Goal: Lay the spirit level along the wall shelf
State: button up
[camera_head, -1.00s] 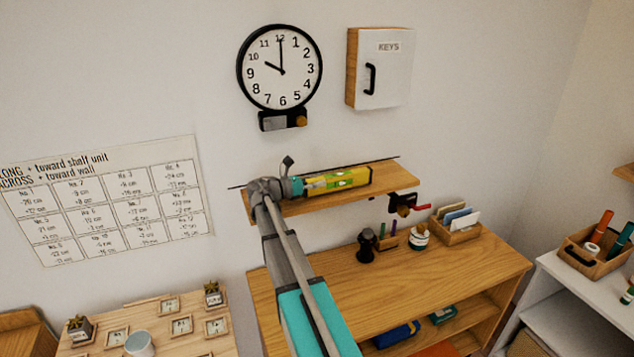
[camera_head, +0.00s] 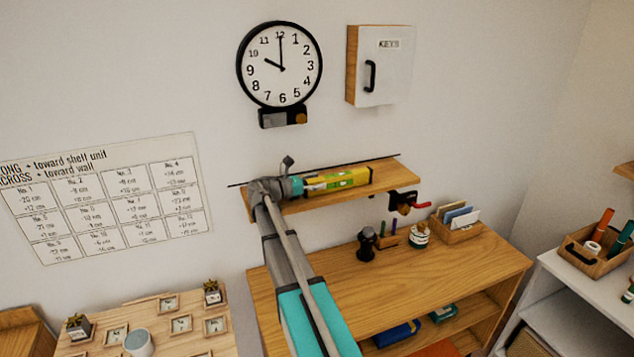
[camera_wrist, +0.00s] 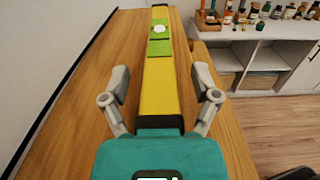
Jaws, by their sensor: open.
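The yellow spirit level (camera_head: 347,179), with green windows and black ends, lies lengthwise on the wooden wall shelf (camera_head: 398,172). In the wrist view the level (camera_wrist: 158,92) runs away from me along the shelf board (camera_wrist: 82,92), roughly parallel to its edges. My gripper (camera_wrist: 162,82) is open, with one finger on each side of the level's near part and a visible gap on both sides. In the head view my gripper (camera_head: 297,186) is at the level's left end, over the shelf's left part, and my arm hides some of that end.
A cabinet (camera_head: 340,280) below the shelf holds a dark jar (camera_head: 366,243), a white pot (camera_head: 418,236) and a card box (camera_head: 457,225). A red-handled clamp (camera_head: 405,202) hangs at the shelf's right underside. A clock (camera_head: 280,65) and key box (camera_head: 380,67) are above.

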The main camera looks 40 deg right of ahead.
jog(key=shift+a, duration=0.15)
jog(key=v, duration=1.2)
jog(key=shift+w+r, duration=0.15)
dwell(0.7)
